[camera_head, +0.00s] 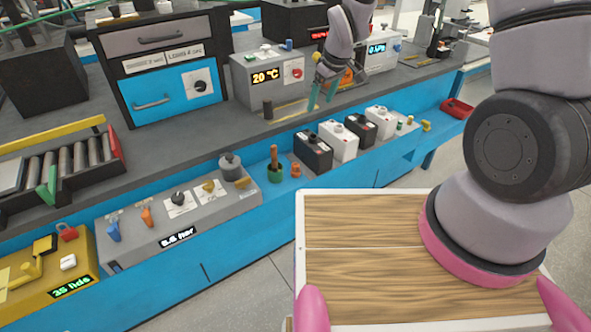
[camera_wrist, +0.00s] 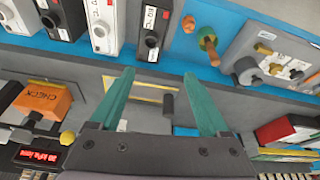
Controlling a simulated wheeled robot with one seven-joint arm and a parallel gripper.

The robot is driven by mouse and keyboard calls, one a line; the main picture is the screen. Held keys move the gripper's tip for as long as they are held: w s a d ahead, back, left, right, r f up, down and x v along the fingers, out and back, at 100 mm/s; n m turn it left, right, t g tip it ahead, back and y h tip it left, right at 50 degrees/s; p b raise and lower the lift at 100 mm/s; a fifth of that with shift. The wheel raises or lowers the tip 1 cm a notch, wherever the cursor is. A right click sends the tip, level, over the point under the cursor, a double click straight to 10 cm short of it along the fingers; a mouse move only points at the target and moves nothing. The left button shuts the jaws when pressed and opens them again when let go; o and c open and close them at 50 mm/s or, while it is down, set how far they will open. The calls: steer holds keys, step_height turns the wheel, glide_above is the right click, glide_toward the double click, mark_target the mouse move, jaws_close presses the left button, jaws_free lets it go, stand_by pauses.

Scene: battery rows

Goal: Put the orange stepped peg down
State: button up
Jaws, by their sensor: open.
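The small orange stepped peg (camera_head: 295,170) stands upright on the blue ledge, beside a green cup with a brown handle (camera_head: 275,172). In the wrist view the peg (camera_wrist: 188,24) is at the top, right of the white and black battery boxes. My gripper (camera_head: 322,96) is over the grey bench top, behind the batteries and apart from the peg. In the wrist view its two green fingers (camera_wrist: 158,88) are spread, with nothing held between them.
Black and white batteries (camera_head: 338,140) stand in a row right of the peg. A grey control panel (camera_head: 190,222) lies to its left. Behind are a 20 °C box (camera_head: 262,88) and an orange CHECK box (camera_wrist: 42,98). A dark upright post (camera_wrist: 167,104) shows between the fingers.

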mark_target(296, 165)
steer(key=s+a+f+n, duration=0.1)
steer(key=a+f, duration=0.1)
steer(key=f, duration=0.4)
steer(key=a+f+n, duration=0.1)
steer(key=a+f, duration=0.1)
steer(key=f, duration=0.4)
steer(key=s+a+f+n+g, duration=0.1)
steer(key=a+f, duration=0.1)
steer(key=f, duration=0.4)
steer(key=shift+s+a+f, duration=0.25)
steer(key=shift+s+a, duration=0.05)
steer(key=shift+x, duration=3)
steer(key=shift+d, duration=0.15)
jaws_close()
steer(key=shift+r, duration=0.1)
